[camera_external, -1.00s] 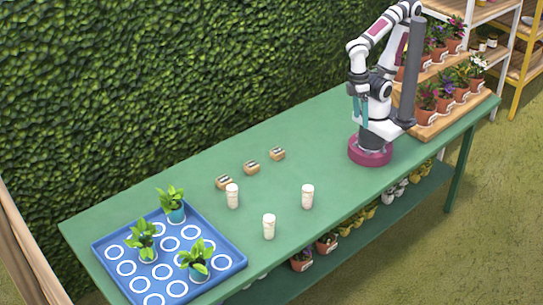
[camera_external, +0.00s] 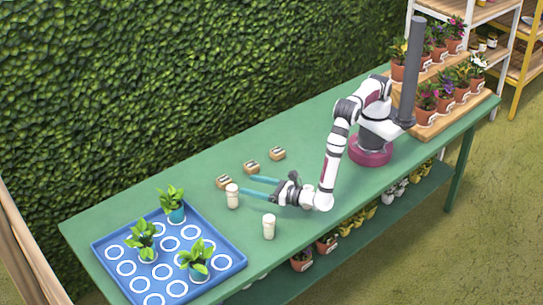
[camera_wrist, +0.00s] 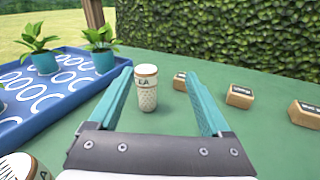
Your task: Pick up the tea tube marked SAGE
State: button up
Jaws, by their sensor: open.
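A white tea tube (camera_external: 232,196) stands upright on the green table near the blue tray. In the wrist view this tube (camera_wrist: 147,92) is seen between the fingers, with dark letters that look like "LA" at the right of its label; the full word cannot be read. A second white tube (camera_external: 269,226) stands nearer the front edge. A tube top (camera_wrist: 18,168) is cut off at the wrist view's lower left. No label reads clearly as SAGE. My gripper (camera_external: 247,184) is open, low and level, its teal fingers pointing at the first tube. The third tube's spot is covered by my arm.
A blue tray (camera_external: 170,291) with white rings and several potted green plants is at the left. Three small wooden label blocks (camera_external: 251,167) stand behind the tubes. Flower pots on a wooden stand (camera_external: 455,118) are at the far right. The table behind my arm is clear.

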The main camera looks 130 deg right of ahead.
aim_at(232, 188)
jog(key=shift+w+a+f+n+t, duration=0.25)
jog(key=shift+a+f+n+t, duration=0.1)
jog(key=shift+f+n+t, duration=0.15)
jog(key=shift+w+a+f+n+t, duration=0.3)
jog(key=shift+f+n, duration=0.1)
jog(key=shift+f, duration=0.15)
jog(key=shift+w+f+y, duration=0.2)
jog(key=shift+w+y, duration=0.05)
jog(key=shift+y, duration=0.05)
jog(key=x, duration=0.7)
jog(key=shift+s+d+r, duration=0.15)
jog(key=shift+r, duration=0.15)
grip_shut()
